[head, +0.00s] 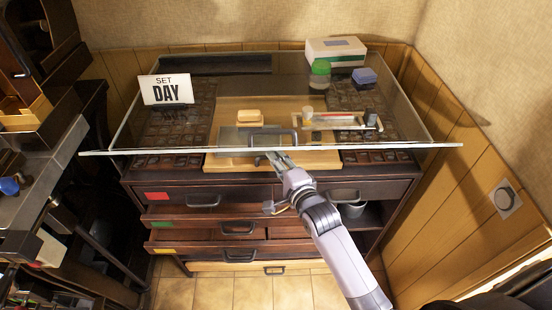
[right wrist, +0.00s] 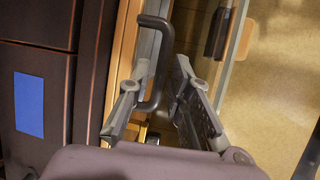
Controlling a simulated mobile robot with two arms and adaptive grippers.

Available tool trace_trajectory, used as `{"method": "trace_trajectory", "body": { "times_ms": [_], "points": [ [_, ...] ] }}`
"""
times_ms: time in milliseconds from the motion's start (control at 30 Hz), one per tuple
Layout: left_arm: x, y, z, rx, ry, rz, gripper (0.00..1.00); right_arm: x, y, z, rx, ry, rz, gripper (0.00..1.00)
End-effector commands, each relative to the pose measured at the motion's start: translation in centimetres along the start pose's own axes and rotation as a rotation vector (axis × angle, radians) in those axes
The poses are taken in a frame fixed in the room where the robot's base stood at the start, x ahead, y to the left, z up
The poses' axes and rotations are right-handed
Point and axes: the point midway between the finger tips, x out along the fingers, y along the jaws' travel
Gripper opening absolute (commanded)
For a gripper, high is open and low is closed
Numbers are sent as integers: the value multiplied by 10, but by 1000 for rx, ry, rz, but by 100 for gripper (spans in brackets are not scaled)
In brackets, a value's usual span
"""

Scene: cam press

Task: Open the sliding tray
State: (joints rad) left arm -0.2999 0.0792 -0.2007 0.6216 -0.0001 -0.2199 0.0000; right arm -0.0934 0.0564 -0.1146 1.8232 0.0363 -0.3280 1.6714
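The sliding tray (head: 222,162) is a pale wooden board at the front of the dark cabinet, below the glass sheet. Its dark bar handle (head: 272,135) is on the front part and shows again in the right wrist view (right wrist: 167,65). My right gripper (head: 267,156) reaches up to the handle from the front. In the right wrist view, its two fingers (right wrist: 162,85) stand apart with part of the handle between them. Whether either finger touches the handle I cannot tell. My left gripper is not in view.
A glass sheet (head: 400,125) overhangs the cabinet top. A "SET DAY" sign (head: 166,89), a white box (head: 336,51), a green-lidded jar (head: 320,72) and a blue item (head: 364,76) are at the top. Drawers (head: 205,192) with handles lie below; a wood-panelled wall (head: 460,165) is at right.

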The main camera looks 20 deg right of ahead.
Motion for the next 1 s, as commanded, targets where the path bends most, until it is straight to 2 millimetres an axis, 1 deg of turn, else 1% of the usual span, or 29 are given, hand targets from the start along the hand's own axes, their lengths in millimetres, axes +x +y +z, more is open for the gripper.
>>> {"method": "trace_trajectory", "body": {
  "times_ms": [33,133,400,700,1000],
  "points": [
    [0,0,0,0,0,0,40,4,-1,0,-1,0,-1,19],
    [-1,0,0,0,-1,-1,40,9,0,0,-2,0,1,19],
    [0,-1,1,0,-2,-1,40,10,0,0,-1,0,0,19],
    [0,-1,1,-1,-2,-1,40,9,0,0,-1,0,0,0],
    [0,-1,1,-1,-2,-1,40,9,0,0,-2,1,1,0]
  ]
}}
